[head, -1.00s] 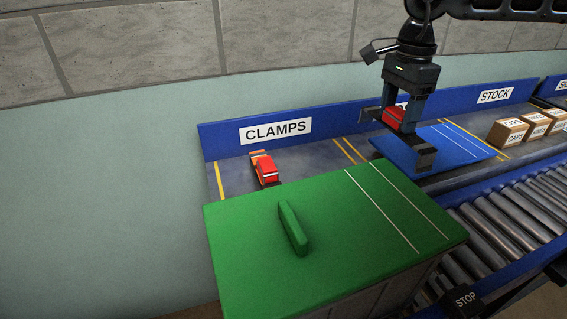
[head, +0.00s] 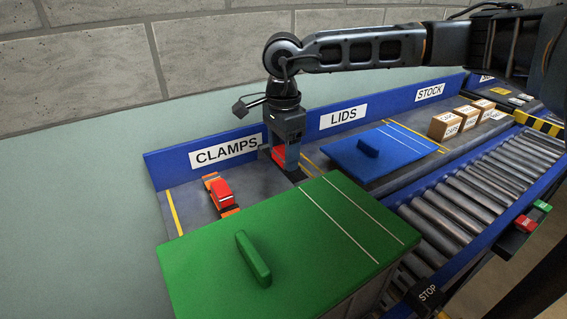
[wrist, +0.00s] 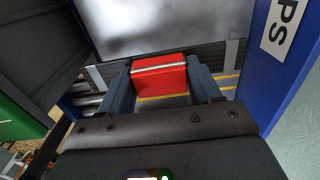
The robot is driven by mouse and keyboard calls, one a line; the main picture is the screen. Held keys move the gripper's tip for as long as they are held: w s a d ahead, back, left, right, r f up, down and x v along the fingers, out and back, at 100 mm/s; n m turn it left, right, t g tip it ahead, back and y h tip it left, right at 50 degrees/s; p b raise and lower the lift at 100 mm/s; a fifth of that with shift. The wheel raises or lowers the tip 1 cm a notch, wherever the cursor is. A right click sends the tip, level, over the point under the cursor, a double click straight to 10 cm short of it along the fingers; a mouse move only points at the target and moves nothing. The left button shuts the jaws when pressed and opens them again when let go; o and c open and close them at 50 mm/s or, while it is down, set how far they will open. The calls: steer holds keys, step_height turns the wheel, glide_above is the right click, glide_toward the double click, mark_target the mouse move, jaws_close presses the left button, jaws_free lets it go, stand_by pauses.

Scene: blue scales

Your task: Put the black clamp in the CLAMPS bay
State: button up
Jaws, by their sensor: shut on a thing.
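My gripper (head: 284,158) is shut on the black clamp, gripping its red middle part (head: 279,154); dark ends stick out on both sides of the fingers. In the wrist view the red part (wrist: 160,76) sits between the two fingers of my gripper (wrist: 160,82). The clamp is over the right part of the CLAMPS bay (head: 188,197), close to the blue back wall by the sign's right end. I cannot tell whether it touches the bay floor. An orange and red clamp (head: 222,196) lies in the left part of the bay.
A green lid (head: 330,235) on a box stands in front of the bay, its raised handle (head: 253,258) upward. A blue lid (head: 345,158) lies in the LIDS bay to the right. Small boxes (head: 445,125) and a roller conveyor (head: 470,190) are further right.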

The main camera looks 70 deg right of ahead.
mark_target(283, 153)
steer(key=shift+f, duration=1.85)
steer(key=shift+f, duration=0.2)
steer(key=o, duration=1.3)
steer(key=shift+c, duration=0.2)
steer(key=shift+r, duration=0.15)
steer(key=shift+r+p, duration=0.2)
steer(key=shift+p, duration=0.15)
step_height(283, 153, up, 12)
steer(key=shift+f+b, duration=0.15)
steer(key=shift+b, duration=0.25)
